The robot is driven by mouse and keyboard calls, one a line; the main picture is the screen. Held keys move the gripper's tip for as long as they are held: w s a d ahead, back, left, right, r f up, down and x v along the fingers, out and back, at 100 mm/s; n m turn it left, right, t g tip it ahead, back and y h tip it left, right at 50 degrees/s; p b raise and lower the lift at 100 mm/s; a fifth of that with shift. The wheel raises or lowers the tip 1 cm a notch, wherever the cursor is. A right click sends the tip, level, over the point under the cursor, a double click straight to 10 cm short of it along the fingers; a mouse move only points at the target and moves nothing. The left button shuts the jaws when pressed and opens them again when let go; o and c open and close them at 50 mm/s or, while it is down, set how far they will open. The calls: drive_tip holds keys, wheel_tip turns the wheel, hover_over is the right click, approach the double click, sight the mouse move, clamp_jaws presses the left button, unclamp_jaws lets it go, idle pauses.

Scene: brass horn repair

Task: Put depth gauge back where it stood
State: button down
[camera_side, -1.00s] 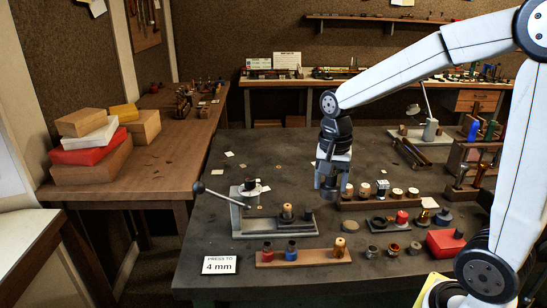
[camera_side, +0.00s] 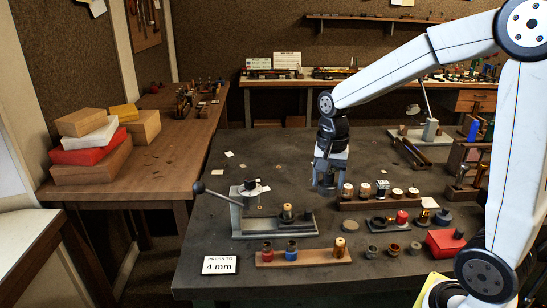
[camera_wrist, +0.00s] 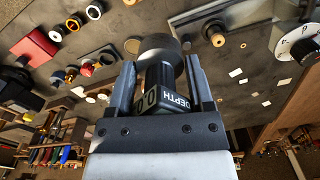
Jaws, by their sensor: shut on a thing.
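The depth gauge (camera_wrist: 172,90) is a dark body with a white "DEPTH" label and a small pale readout, with a wide dark round end (camera_wrist: 160,46). My gripper (camera_wrist: 163,68) is shut on it, one finger on each side. In the side view my gripper (camera_side: 327,178) points down above the bench, just behind the left end of the wooden rack (camera_side: 376,205). The gauge is mostly hidden by the fingers there. The rack holds several pale-topped pieces and a small box-like block (camera_side: 382,187). The place where the gauge stood cannot be told for certain.
A lever press (camera_side: 270,222) stands left of my gripper, its ball handle (camera_side: 198,187) reaching left. In front are a low wooden strip (camera_side: 310,258) with small parts and a "PRESS TO 4 mm" card (camera_side: 220,265). A red box (camera_side: 445,243) sits right. The bench behind is mostly clear.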

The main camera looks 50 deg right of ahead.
drive_tip(key=w+d+f, duration=0.5)
drive_tip(key=w+d, duration=0.1)
drive_tip(key=d, duration=0.1)
approach(325, 207)
drive_tip(key=shift+f, duration=0.2)
idle(0.4)
drive_tip(key=shift+f, duration=2.7)
drive_tip(key=shift+f, duration=0.15)
unclamp_jaws()
drive_tip(key=shift+s, duration=0.1)
